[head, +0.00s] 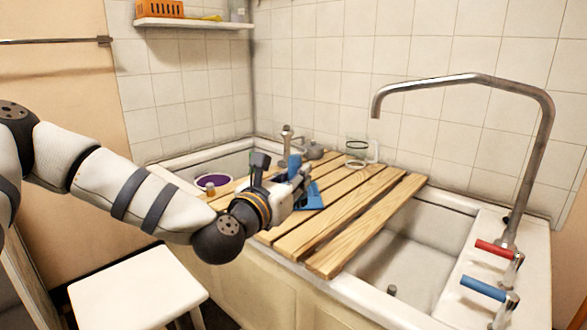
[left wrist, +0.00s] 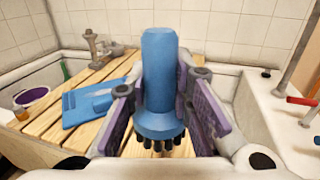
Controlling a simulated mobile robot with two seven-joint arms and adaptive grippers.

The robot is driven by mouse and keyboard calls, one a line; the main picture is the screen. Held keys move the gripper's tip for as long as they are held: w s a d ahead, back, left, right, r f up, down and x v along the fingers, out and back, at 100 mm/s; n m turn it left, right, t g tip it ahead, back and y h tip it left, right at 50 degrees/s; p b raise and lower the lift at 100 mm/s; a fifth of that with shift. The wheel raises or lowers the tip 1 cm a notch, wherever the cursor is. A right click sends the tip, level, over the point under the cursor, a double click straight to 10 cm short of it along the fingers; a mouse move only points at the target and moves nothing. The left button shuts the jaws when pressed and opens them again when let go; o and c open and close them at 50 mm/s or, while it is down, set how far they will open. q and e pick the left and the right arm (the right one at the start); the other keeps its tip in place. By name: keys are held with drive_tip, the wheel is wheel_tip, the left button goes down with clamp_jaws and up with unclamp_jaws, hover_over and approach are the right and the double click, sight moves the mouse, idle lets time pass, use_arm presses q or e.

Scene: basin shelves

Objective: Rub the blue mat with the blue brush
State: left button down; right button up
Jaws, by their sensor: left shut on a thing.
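The blue brush (left wrist: 158,85) stands upright between the fingers of my left gripper (head: 298,184), handle up and dark bristles down. The gripper is shut on it; in the head view only part of the brush (head: 294,163) shows past the fingers. The blue mat (head: 314,199) lies on the wooden slats, partly hidden by my gripper in the head view. I cannot tell the bristles' height above the slats. My right gripper is not in view.
The wooden slats (head: 341,223) bridge the basin. A purple-lined bowl (head: 213,180) is at the left and a glass (head: 356,152) at the back. A large tap (head: 545,140) arches over the open right sink (head: 410,265). A white stool (head: 135,290) stands in front.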

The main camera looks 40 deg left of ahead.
use_arm(q)
drive_tip(key=s+d+f+m+g+h, duration=0.3)
drive_tip(key=s+d+m+h, duration=0.3)
drive_tip(key=s+d+h, duration=0.3)
drive_tip(key=s+d+f+m+g+h, duration=0.4)
drive_tip(key=s+d+m+h, duration=0.3)
drive_tip(key=s, duration=0.6)
drive_tip(key=shift+s+d+h, duration=0.25)
drive_tip(key=shift+d+h, duration=0.65)
drive_tip(key=shift+h, duration=0.1)
